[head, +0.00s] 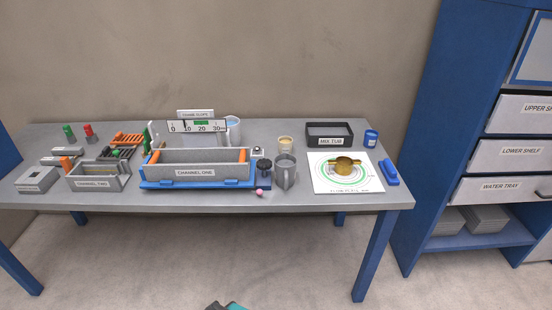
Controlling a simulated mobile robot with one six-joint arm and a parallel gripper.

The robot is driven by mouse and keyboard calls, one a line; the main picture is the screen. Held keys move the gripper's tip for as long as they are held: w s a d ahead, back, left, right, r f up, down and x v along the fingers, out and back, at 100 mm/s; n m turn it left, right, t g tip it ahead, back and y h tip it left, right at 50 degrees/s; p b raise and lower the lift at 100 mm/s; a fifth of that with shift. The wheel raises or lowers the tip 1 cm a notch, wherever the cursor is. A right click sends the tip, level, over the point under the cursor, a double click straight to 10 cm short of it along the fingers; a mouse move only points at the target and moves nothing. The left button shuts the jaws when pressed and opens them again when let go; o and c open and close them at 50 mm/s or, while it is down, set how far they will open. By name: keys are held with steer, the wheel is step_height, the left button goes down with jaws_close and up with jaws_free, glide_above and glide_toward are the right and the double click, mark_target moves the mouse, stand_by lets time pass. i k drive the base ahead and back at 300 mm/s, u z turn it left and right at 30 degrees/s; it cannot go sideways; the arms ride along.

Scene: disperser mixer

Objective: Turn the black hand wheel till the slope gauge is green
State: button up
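The black hand wheel (264,165) is at the right end of the blue base (150,185) under the channel marked CHANNEL ONE (228,172). A pink-red ball or knob (260,191) shows just below the wheel. The slope gauge (183,127) stands behind the channel, a white scale marked 0, 10, 20, 30 with a green patch near 20. I cannot make out its pointer clearly. My gripper is not in view; only a grey and teal piece, probably of my arm, shows at the bottom edge. Nothing is touching the wheel.
A metal cup (285,173) stands close to the wheel's right, with a tan cup (285,144) behind. A black mix tub (313,130) is at the back. CHANNEL TWO (98,183) and small parts are left. Floor in front is clear.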

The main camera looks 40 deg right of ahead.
mark_target(263, 164)
steer(key=z, duration=0.6)
steer(key=k, duration=1)
steer(key=u, duration=0.9)
steer(key=i, duration=1.05)
